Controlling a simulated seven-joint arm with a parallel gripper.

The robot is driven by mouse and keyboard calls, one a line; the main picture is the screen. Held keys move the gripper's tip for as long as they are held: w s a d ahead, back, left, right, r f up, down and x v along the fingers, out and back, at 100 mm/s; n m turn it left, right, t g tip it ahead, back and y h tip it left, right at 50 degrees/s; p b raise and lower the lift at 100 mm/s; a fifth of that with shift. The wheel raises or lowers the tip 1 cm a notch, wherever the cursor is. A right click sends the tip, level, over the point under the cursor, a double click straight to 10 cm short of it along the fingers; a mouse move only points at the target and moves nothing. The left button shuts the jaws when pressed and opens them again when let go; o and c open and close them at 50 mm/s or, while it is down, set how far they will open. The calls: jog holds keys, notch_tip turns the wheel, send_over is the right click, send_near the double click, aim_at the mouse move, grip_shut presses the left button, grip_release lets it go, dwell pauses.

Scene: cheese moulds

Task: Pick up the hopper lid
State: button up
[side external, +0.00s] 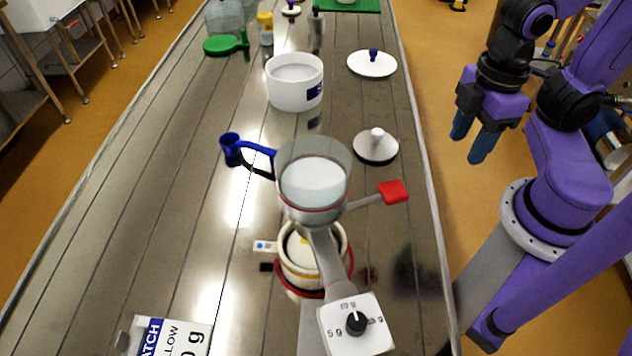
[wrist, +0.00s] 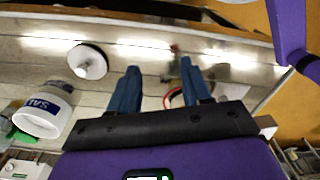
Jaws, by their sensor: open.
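A pale round lid with a white knob and a dark edge (side external: 376,149) lies flat on the steel table, just behind and right of the clear hopper (side external: 313,185). It also shows in the wrist view (wrist: 88,62), left of my fingers. A second white lid with a blue knob (side external: 372,65) lies farther back; the frames do not label which one is the hopper lid. The hopper is open on top with pale material inside. My gripper (side external: 473,141) is open and empty, off the table's right edge in the side view; its blue fingers (wrist: 160,70) also show in the wrist view.
A white tub (side external: 294,88) stands behind the hopper. A blue-handled cup (side external: 233,150) and a red paddle (side external: 393,192) flank the hopper. A pot with a red ring (side external: 303,262) sits below it, near a dial box (side external: 356,324). The right strip of table beside the lids is clear.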

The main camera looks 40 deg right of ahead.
jog(key=shift+o, duration=1)
jog(key=n, duration=0.4)
send_over(377, 131)
jog(key=f, duration=1)
jog(key=shift+s+f, duration=0.2)
jog(key=shift+w+f, duration=0.15)
jog(key=shift+f, duration=2.95)
